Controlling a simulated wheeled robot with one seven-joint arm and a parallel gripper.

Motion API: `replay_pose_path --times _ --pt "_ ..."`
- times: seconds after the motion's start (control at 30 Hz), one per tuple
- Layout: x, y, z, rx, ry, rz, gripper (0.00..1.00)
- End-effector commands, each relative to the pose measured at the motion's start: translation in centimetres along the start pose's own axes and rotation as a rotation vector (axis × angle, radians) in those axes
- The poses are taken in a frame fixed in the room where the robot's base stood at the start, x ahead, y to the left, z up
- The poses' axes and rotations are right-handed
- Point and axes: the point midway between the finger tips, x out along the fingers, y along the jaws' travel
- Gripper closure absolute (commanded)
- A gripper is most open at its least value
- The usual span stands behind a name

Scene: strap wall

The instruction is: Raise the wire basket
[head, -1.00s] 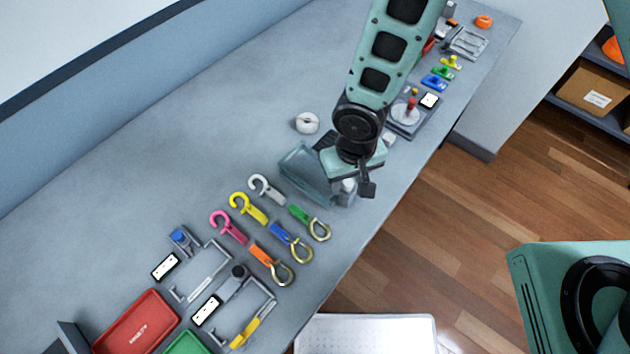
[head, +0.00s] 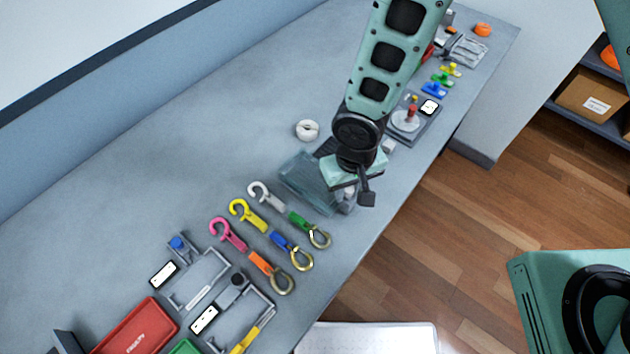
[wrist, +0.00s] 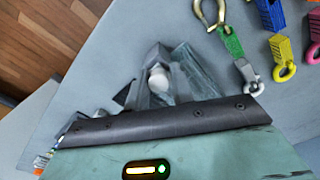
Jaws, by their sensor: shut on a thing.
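I cannot make out a clear wire basket in either view. My gripper (head: 350,180) is low over the front part of the bench, shut on a grey fitting with a pale round knob (head: 349,193). The fitting also shows in the wrist view (wrist: 158,78), just beyond the dark edge of my gripper. My gripper hides much of the fitting and the exact grip. A see-through bluish box (head: 303,180) lies against the left side of my gripper.
Several coloured hooks and clips (head: 270,230) lie just left of the box. A white roll (head: 307,130) sits behind it. A grey device with a red knob (head: 411,118) stands to the right. Grey frames (head: 200,280) and a red tray (head: 135,328) are at lower left. The bench behind is clear.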

Motion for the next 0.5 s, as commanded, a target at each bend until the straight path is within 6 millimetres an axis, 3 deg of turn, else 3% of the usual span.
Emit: replay_pose_path --times 0.5 --pt "-2.7 0.3 -0.1 0.007 -0.001 0.005 0.89"
